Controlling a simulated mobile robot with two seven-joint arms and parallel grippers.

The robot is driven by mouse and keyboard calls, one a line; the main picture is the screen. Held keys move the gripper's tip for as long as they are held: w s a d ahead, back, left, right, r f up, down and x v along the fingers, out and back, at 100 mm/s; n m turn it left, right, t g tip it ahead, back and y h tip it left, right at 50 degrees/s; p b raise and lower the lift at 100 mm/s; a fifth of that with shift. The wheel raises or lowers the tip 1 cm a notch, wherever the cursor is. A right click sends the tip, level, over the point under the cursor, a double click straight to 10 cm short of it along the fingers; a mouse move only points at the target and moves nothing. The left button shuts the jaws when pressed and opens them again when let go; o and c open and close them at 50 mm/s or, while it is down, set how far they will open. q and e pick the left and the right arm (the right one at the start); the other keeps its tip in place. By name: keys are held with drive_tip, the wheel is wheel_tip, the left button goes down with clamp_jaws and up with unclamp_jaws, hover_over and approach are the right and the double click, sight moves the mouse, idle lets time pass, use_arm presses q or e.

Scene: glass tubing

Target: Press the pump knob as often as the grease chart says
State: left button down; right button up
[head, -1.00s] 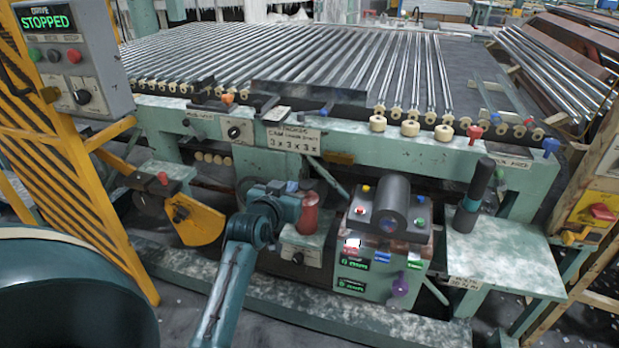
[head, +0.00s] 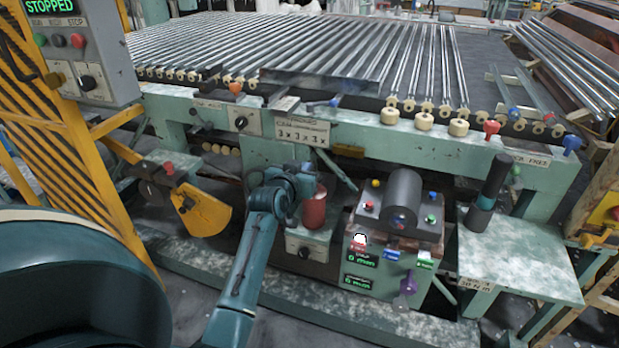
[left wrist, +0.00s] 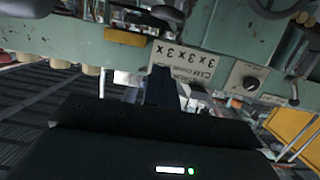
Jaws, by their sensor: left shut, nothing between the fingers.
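A chart plate (head: 302,133) on the green front beam of the machine reads "CAM" with a row of "3 x" marks; its smaller line is hard to read. It also shows in the left wrist view (left wrist: 182,62). Below it, a red cylinder (head: 315,212) stands upright on a small green box with a black dial. My left gripper (head: 304,178) is at the top of this cylinder and hides its upper left part. Its fingers (left wrist: 158,86) are shut and empty. I cannot tell if they touch a knob there. My right gripper is out of view.
A green control box (head: 376,270) with a dark roller and coloured buttons stands just right. A green side table (head: 520,262) is further right. A yellow guard (head: 207,214) is left of my arm. The panel (head: 62,8) at upper left reads "STOPPED". Glass tubes lie on rollers behind.

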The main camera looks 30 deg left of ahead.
use_arm(q)
drive_tip(key=w+f, duration=0.2)
drive_tip(key=w+a+f+b, duration=0.1)
drive_tip(key=w+f, duration=0.1)
drive_tip(key=shift+f, duration=0.55)
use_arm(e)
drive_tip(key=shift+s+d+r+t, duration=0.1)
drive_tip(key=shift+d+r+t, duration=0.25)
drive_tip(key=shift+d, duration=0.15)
